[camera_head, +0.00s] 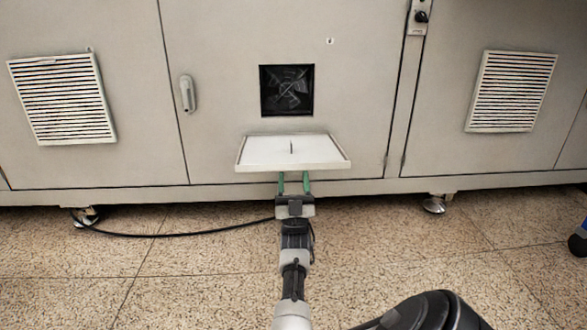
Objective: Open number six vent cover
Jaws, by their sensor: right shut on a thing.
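A white rectangular vent cover (268,153) is off the cabinet and held nearly flat in front of it, its inner side up with a small dark slot in the middle. My right gripper (293,184) has its green fingers shut on the near edge of this cover. Behind and above it, the square vent opening (287,91) in the cabinet door is uncovered, with a dark fan inside. No number is readable on the cover. My left gripper is not in view.
Slatted vent covers sit on the left panel (62,98) and the right panel (511,91). A door handle (187,93) is left of the opening. A black cable (170,235) lies on the speckled floor by the cabinet feet. The floor in front is mostly clear.

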